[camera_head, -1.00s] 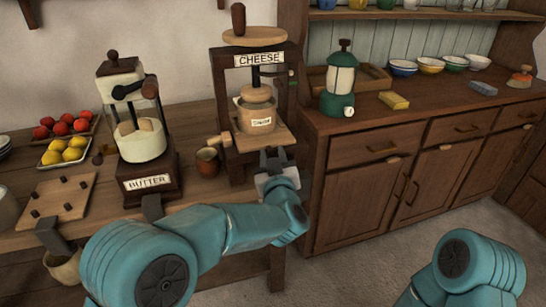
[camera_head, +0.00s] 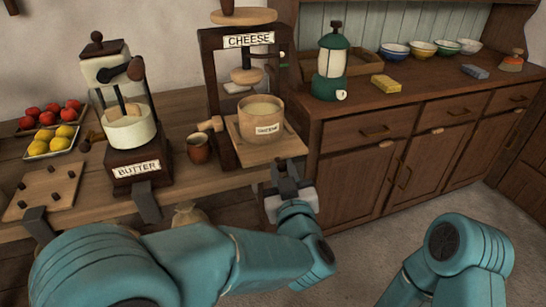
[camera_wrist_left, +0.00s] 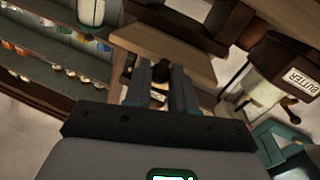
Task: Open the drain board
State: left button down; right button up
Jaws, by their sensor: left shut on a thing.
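The cheese press (camera_head: 212,85) stands on the wooden bench with its CHEESE sign at the top. Its drain board (camera_head: 286,150) is a light wooden slab that juts out of the front of the frame. A round wooden tub (camera_head: 262,119) with a label sits on the board, out in front of the press plate (camera_head: 247,75). My left gripper (camera_head: 286,172) is at the board's front edge. In the left wrist view it is shut on a small dark knob (camera_wrist_left: 160,70), with the board (camera_wrist_left: 170,38) beyond. My right gripper is out of view.
A butter churn (camera_head: 133,140), a brown mug (camera_head: 199,148) and trays of fruit stand on the bench to the left. Open floor lies in front of the cabinet.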

pick_arm(q)
jog(key=shift+s+d, duration=0.25)
jog(key=shift+s, duration=0.4)
jog(key=c, duration=1.2)
grip_release()
jog(key=shift+r, duration=0.1)
notch_tip(320, 180, up, 20)
jog(key=p, duration=0.5)
jog(key=shift+p, duration=0.3)
